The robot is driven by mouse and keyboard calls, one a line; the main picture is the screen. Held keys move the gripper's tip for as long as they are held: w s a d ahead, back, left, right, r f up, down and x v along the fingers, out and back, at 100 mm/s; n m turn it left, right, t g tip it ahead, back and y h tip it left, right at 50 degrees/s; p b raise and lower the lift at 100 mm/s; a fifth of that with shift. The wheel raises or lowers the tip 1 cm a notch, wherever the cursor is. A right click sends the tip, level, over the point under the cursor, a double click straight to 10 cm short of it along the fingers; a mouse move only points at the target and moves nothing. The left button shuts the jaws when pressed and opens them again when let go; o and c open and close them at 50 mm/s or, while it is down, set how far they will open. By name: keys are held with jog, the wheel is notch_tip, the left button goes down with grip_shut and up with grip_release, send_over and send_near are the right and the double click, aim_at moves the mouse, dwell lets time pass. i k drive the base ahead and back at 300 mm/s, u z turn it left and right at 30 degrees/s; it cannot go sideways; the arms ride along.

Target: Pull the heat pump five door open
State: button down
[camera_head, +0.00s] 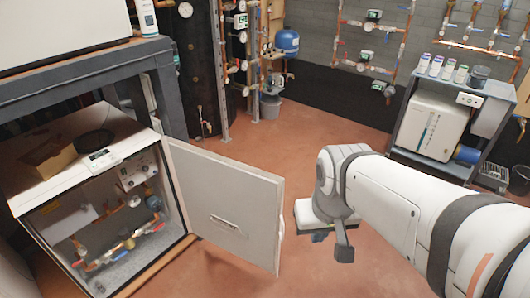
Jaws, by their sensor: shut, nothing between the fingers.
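A white heat pump cabinet (110,215) stands at the left with its front open. Its door (228,205) is swung well out to the right, hinged on the cabinet's right side, with its inner face towards me. A small handle-like fitting (225,222) sits on that face. A pale grip (281,222) shows at the free edge. I cannot read a number on the cabinet. My gripper (343,250) is right of the door's free edge, apart from it in the picture. It is shut and empty; its fingertips are partly hidden by the wrist.
Copper pipes and valves (115,245) fill the open cabinet. A dark frame (165,90) stands behind it. A shelf with a white unit (432,122) stands at the right back. A bucket (270,104) is by the back wall. Red floor (270,150) between them is clear.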

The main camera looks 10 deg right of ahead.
aim_at(251, 199)
jog(key=z, duration=0.4)
jog(key=i, duration=1)
jog(key=u, duration=0.2)
